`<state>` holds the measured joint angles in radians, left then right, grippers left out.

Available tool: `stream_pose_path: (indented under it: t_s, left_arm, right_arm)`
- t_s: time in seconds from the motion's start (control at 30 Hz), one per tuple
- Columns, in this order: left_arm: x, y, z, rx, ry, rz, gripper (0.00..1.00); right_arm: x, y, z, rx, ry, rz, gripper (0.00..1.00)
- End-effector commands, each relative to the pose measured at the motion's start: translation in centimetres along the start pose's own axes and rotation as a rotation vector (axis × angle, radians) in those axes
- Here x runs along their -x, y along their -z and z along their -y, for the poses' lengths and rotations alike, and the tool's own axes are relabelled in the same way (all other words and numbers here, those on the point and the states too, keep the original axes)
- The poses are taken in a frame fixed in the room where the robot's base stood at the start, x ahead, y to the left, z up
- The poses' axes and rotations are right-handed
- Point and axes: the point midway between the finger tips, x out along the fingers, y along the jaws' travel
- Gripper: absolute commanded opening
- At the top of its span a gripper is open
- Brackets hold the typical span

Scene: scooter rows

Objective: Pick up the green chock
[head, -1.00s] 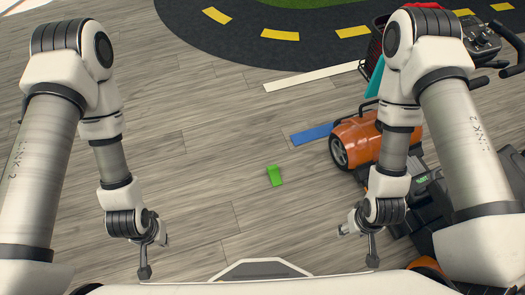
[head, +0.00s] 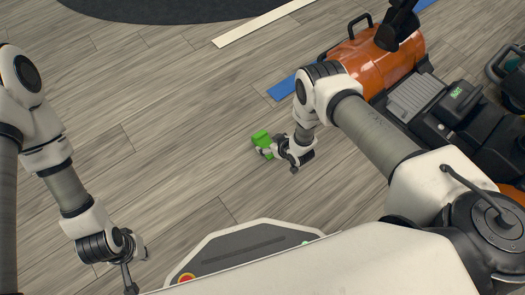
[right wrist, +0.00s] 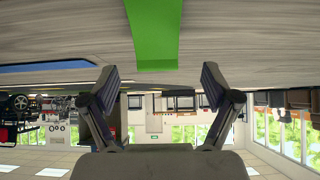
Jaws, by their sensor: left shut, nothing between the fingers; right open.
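The green chock (head: 261,138) lies on the grey wood floor in the head view, partly hidden by my right gripper (head: 264,152). It also shows at the top middle of the right wrist view (right wrist: 155,35), beyond and between the fingertips. In that view my right gripper (right wrist: 160,80) is open, with its two dark pads apart and nothing visible between them. I cannot tell whether it touches the chock. My left gripper (head: 136,268) is shut and empty at the lower left of the head view, well away from the chock.
An orange and black scooter (head: 375,65) stands right of the chock, close to my right arm. A blue floor strip (head: 287,88) and a white strip (head: 262,22) lie beyond. The floor between my arms is clear.

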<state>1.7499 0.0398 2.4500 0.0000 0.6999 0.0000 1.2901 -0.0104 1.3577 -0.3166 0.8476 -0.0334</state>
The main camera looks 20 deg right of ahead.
Motion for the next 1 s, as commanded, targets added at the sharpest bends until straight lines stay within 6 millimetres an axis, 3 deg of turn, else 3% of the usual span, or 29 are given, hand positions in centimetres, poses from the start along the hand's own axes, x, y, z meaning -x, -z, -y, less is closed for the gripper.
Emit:
stream_pose_path:
  t_s: [0.4,0.7,0.93,1.0]
  left_arm:
    - [-5.3,0.1,0.1,0.004,0.0,-0.003,0.0]
    - [-5.3,0.2,0.1,0.006,0.001,-0.005,0.0]
    - [-5.3,0.2,0.1,0.006,0.001,-0.004,0.0]
    - [-5.3,0.2,0.1,0.006,0.001,-0.004,0.0]
  right_arm:
    - [-6.8,-0.8,-0.4,0.001,0.0,-0.003,0.88]
    - [-7.3,-0.2,-0.4,0.0,-0.001,-0.001,0.88]
    - [-7.3,-0.3,-0.4,0.0,-0.001,-0.001,0.06]
    - [-7.3,-0.2,-0.4,0.0,-0.001,-0.003,0.05]
